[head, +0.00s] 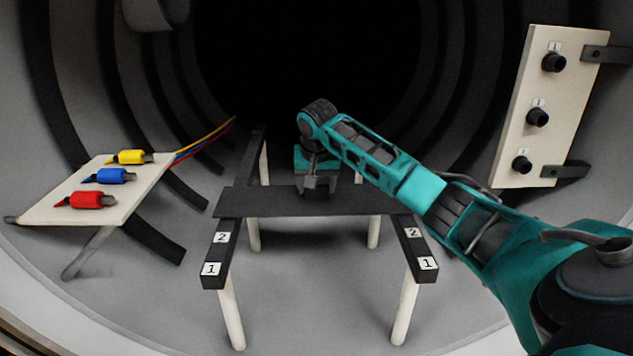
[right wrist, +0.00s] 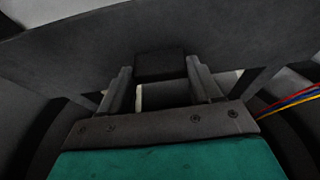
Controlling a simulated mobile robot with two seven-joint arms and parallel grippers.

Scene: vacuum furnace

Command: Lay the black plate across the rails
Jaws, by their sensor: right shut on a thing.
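The black plate (head: 265,203) spans from the left rail (head: 225,239) to the right rail (head: 415,239), just behind the labels marked 2. It looks level. Whether it rests fully on both rails or is slightly above them I cannot tell. My right gripper (head: 318,187) is over the middle of the plate, pointing down. In the right wrist view the fingers of my right gripper (right wrist: 163,85) stand on either side of a small black block (right wrist: 160,64) on the plate (right wrist: 80,52), and they are shut on it. My left gripper is not in view.
White legs (head: 232,315) carry the rails. A white shelf (head: 75,214) at the left holds yellow, blue and red connectors (head: 92,200) with cables. A white panel (head: 518,150) with black knobs stands at the right. The furnace's dark opening is behind.

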